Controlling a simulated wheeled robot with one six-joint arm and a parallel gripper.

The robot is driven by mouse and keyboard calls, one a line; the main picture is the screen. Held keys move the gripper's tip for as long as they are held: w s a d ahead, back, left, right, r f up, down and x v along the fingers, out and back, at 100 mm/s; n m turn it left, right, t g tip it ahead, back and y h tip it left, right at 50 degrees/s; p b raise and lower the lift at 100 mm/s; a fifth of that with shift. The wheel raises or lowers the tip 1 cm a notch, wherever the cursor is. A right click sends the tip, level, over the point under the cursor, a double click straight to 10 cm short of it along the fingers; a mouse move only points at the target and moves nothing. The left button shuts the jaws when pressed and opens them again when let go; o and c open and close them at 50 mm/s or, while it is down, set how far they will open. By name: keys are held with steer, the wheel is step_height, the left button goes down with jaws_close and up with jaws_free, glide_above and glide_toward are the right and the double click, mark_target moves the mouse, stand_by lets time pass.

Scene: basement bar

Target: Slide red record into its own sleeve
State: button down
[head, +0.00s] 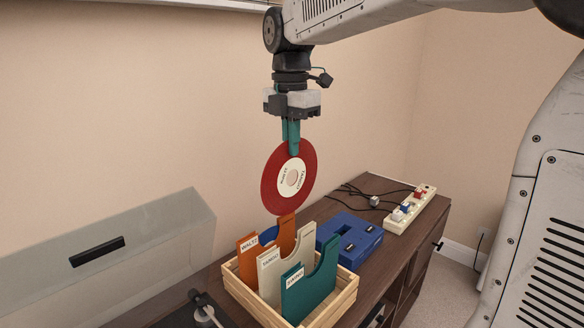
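My gripper (291,142) is shut on the top edge of the red record (272,186), which hangs upright above the crate. Its white centre label appears to read TANGO. Below it, the wooden crate (246,300) holds upright notched sleeves. The orange sleeve (247,268) at the back is marked WALTZ. The cream sleeve (270,284) in the middle has a label that seems to read TANGO.
A blue case (352,238) stands right behind the crate on the dark wood cabinet (378,196). A power strip (410,210) with cables lies farther right. A turntable (205,312) with a clear raised lid (150,245) is at left. The wall is behind.

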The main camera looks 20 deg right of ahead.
step_height(320, 180, up, 16)
steer(key=shift+f, duration=0.15)
stand_by(1.2)
glide_above(290, 191)
steer(key=f, duration=2)
steer(key=shift+s, duration=0.25)
steer(key=shift+w+f, duration=0.25)
steer(key=shift+f, duration=2.75)
steer(key=shift+f, duration=1.4)
